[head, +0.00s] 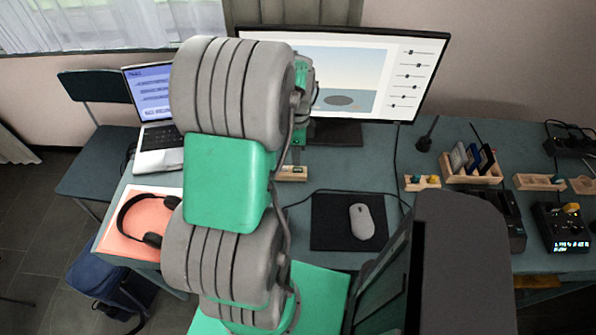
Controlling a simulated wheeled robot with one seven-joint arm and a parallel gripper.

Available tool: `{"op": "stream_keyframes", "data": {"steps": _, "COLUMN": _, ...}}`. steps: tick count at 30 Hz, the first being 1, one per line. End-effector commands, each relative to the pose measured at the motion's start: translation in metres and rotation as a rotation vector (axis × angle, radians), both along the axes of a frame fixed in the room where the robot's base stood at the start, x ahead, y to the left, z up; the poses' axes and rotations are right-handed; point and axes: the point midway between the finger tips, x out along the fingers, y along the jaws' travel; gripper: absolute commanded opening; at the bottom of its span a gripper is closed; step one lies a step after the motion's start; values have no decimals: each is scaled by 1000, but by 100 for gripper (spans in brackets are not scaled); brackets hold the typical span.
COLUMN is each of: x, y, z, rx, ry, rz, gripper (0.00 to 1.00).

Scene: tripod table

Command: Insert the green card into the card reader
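A wooden card rack (474,180) stands at the right of the table with several upright cards in it, pale, blue and dark. I cannot make out a green card among them. A black device with a lit display and a yellow part on top (562,228) sits at the far right. Another black device (512,222) is partly hidden behind a dark part in front. I cannot tell which of them is the card reader. My arm crosses the left middle of the head view. My gripper is hidden behind it, so its state does not show.
A monitor (385,60), laptop (158,135), headphones (135,222) on an orange sheet and a mouse (361,221) on a black mat (330,232) occupy the table. Small wooden holders (420,186) stand beside the rack. Cables run across the table top. A chair (90,150) stands left.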

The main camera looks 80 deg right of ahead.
Motion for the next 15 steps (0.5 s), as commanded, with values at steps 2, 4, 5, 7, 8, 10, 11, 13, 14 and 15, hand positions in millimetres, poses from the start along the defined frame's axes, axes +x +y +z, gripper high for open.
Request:
{"op": "stream_keyframes", "data": {"steps": 2, "x": 0, "y": 0, "z": -18, "rx": 1, "ry": 0, "rz": 3, "gripper": 29}}
{"op": "stream_keyframes", "data": {"steps": 4, "x": 0, "y": -1, "z": -24, "rx": 0, "ry": 0, "rz": 3, "gripper": 29}}
{"op": "stream_keyframes", "data": {"steps": 5, "x": -1, "y": -2, "z": -28, "rx": 0, "ry": 0, "rz": 4, "gripper": 29}}
{"op": "stream_keyframes", "data": {"steps": 7, "x": -2, "y": -3, "z": -42, "rx": 0, "ry": 0, "rz": 5, "gripper": 29}}
{"op": "stream_keyframes", "data": {"steps": 8, "x": -2, "y": -4, "z": -48, "rx": 1, "ry": 0, "rz": 5, "gripper": 29}}
{"op": "stream_keyframes", "data": {"steps": 10, "x": -2, "y": -5, "z": -61, "rx": 1, "ry": 0, "rz": 6, "gripper": 29}}
{"op": "stream_keyframes", "data": {"steps": 11, "x": -2, "y": -5, "z": -65, "rx": 0, "ry": 0, "rz": 6, "gripper": 29}}
{"op": "stream_keyframes", "data": {"steps": 13, "x": -2, "y": -5, "z": -68, "rx": -2, "ry": 0, "rz": 7, "gripper": 29}}
{"op": "stream_keyframes", "data": {"steps": 14, "x": -2, "y": -5, "z": -67, "rx": -2, "ry": 1, "rz": 7, "gripper": 29}}
{"op": "stream_keyframes", "data": {"steps": 15, "x": -2, "y": -5, "z": -66, "rx": -2, "ry": 1, "rz": 7, "gripper": 29}}
